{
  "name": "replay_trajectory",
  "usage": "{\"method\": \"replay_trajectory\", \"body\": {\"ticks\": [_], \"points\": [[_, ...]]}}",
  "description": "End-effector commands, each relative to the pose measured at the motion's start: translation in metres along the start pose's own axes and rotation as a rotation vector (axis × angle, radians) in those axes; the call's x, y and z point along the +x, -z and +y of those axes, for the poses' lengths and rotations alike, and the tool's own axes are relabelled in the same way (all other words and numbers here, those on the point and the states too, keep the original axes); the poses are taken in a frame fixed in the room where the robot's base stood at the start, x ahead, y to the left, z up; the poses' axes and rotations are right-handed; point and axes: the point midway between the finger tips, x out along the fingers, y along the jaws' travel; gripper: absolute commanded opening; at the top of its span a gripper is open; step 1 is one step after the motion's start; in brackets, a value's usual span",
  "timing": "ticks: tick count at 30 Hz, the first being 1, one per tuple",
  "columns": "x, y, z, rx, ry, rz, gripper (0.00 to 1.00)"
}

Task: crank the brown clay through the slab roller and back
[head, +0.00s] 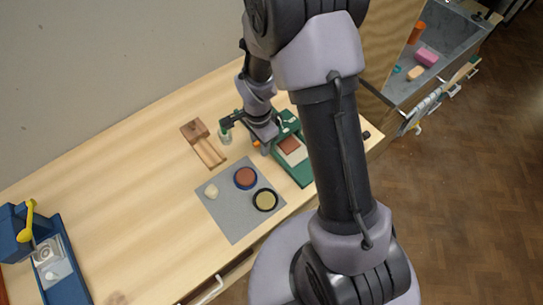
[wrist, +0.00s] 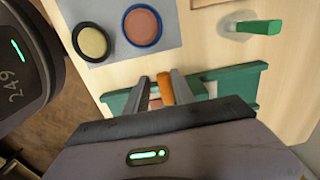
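The slab roller (head: 304,170) is a green-framed device at the table's right end, and its green frame also shows in the wrist view (wrist: 240,78). The brown clay (head: 289,144) lies flat on its pale bed, partly hidden by my arm. My gripper (wrist: 161,76) is over the slab roller, fingers pointing at an orange crank handle (wrist: 165,88). The handle stands between the two fingers, close to the right one, with a gap showing on the left. The gripper looks open around it. The crank's lower end is hidden.
A grey mat (head: 233,222) holds a blue-rimmed brown dish (head: 245,178), a black-rimmed yellow dish (head: 265,200) and a cream lump (head: 211,191). A blue device (head: 65,272) with a yellow lever sits far left.

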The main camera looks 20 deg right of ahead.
Motion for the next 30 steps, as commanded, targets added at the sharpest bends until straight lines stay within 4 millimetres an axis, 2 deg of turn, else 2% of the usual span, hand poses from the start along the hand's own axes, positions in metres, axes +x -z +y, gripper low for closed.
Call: {"method": "replay_trajectory", "body": {"ticks": [10,22,30], "points": [[0.001,0.000,0.001,0.000,0.001,0.000,0.29],[0.012,0.000,0.025,0.000,0.001,0.000,0.29],[0.011,0.000,0.026,-0.001,0.001,0.000,0.29]]}}
